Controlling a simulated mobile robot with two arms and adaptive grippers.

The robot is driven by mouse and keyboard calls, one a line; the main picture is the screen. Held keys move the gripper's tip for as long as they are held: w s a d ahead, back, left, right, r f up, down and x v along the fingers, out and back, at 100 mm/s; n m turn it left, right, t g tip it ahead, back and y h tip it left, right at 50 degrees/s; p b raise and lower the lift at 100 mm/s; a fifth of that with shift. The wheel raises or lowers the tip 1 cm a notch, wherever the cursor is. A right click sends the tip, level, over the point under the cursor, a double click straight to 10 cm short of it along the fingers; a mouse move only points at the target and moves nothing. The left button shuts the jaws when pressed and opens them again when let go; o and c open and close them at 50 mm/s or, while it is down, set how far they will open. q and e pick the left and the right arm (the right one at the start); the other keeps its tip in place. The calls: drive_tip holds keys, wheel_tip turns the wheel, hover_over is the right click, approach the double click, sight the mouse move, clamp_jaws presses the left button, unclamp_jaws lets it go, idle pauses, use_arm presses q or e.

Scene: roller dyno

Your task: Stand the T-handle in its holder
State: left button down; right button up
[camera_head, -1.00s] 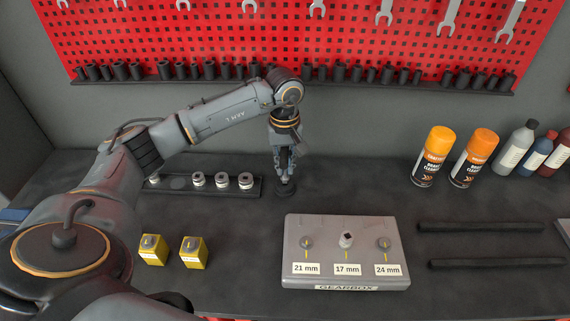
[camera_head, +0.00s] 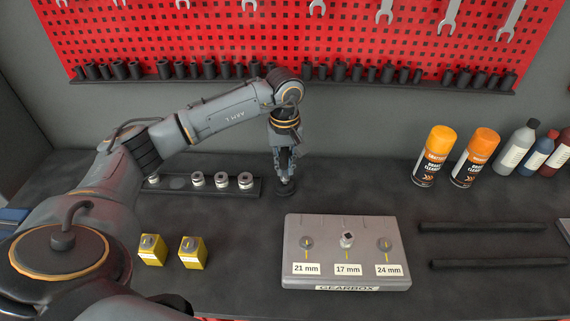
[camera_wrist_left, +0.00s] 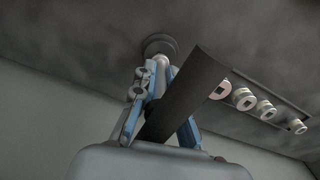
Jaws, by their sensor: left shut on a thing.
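My left gripper (camera_head: 285,172) points down just above the holder (camera_head: 286,189), a small round black base at the back of the bench. In the left wrist view the gripper (camera_wrist_left: 156,72) is shut on the T-handle (camera_wrist_left: 186,95), whose dark bar runs slantwise across the fingers. The holder also shows there as a dark round ring (camera_wrist_left: 160,44) just beyond the fingertips. My right gripper is not in view.
A dark rail with several sockets (camera_head: 222,180) lies left of the holder. The grey gearbox (camera_head: 325,226) stands in front, with a socket on its middle post. Two yellow blocks (camera_head: 152,257) sit front left. Spray cans (camera_head: 432,157) and two black bars (camera_head: 480,228) are right.

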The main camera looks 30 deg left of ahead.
sight(285, 150)
use_arm(q)
drive_tip(key=shift+f+b, duration=0.7)
drive_tip(key=shift+f, duration=0.1)
unclamp_jaws()
drive_tip(key=shift+r, duration=0.25)
idle(0.6)
drive_tip(key=shift+r+p, duration=1.9)
drive_tip(key=shift+r, duration=1.4)
drive_tip(key=shift+s+f, duration=0.1)
